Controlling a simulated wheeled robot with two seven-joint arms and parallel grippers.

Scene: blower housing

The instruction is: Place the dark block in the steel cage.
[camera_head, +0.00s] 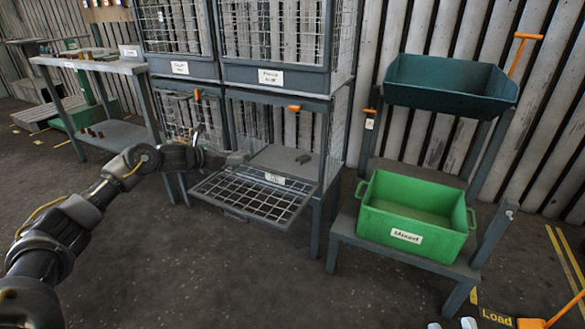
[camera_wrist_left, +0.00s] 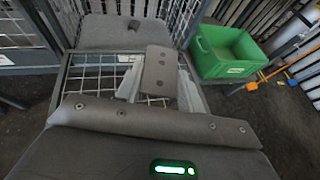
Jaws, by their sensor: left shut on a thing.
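My left gripper (camera_head: 240,158) is shut on a flat grey-brown block with dark holes (camera_wrist_left: 159,72), seen between its pale fingers in the left wrist view. It holds the block over the lowered mesh door (camera_head: 250,195) of the steel cage's lower right compartment (camera_head: 285,160). The block is hard to make out in the head view. Two pale tips at the bottom edge appear to be my right gripper (camera_head: 451,324), apart and empty.
A green bin labelled Mixed (camera_head: 415,217) stands on a low stand right of the cage, below a dark teal tray (camera_head: 450,85). A workbench (camera_head: 95,63) is at the left. The cage's side posts flank the opening.

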